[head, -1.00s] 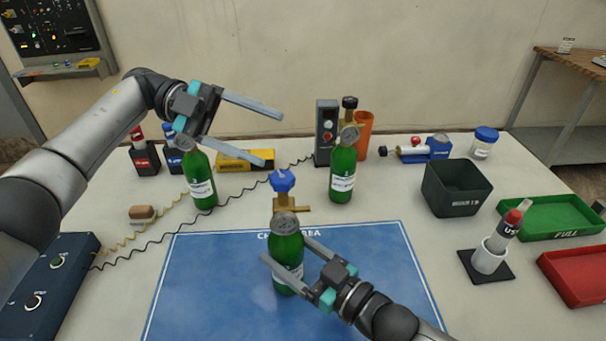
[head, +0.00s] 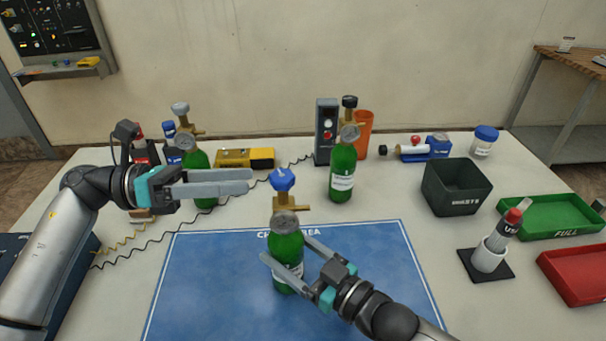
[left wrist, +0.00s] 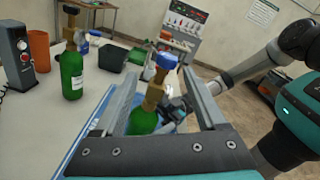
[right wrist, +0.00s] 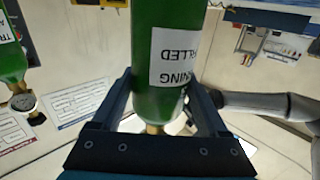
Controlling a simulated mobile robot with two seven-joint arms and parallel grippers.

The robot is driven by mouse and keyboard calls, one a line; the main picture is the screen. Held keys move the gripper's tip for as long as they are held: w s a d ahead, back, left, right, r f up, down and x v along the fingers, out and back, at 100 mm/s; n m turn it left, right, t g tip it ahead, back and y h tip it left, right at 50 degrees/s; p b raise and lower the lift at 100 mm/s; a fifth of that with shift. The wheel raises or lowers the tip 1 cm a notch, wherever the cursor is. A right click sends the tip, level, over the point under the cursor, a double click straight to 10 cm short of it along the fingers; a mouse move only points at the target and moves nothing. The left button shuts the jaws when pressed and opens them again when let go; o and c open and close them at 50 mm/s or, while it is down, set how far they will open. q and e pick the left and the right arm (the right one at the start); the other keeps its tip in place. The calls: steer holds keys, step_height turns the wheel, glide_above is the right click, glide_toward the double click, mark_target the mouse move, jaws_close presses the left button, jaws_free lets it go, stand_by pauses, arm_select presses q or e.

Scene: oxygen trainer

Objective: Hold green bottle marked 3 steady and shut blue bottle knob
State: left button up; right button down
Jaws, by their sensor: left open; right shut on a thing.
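A green bottle (head: 287,262) with a brass valve, a gauge and a blue knob (head: 282,180) stands upright on the blue mat (head: 200,280). Its number cannot be read. My right gripper (head: 285,249) is shut around the bottle's body; the right wrist view shows the green body (right wrist: 165,75) between the fingers. My left gripper (head: 252,181) is open and level, left of the blue knob at about its height. In the left wrist view, the knob (left wrist: 166,61) and brass valve (left wrist: 153,95) appear between the open fingers, apparently beyond the tips.
Another green bottle (head: 342,175) with a black knob stands behind. A third bottle (head: 197,165) with a grey knob stands partly behind my left gripper. A dark waste bin (head: 455,188), a green tray (head: 560,236) and a red tray (head: 580,290) are at right.

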mark_target(282, 180)
arm_select(q)
steer(key=d+m, duration=0.1)
steer(key=d, duration=0.2)
steer(key=d+m+t, duration=0.1)
steer(key=d, duration=0.3)
steer(key=d+m+t, duration=0.1)
steer(key=d, duration=0.2)
steer(key=shift+s+d+r+m, duration=0.2)
steer(key=shift+m, duration=0.1)
jaws_close()
stand_by(0.6)
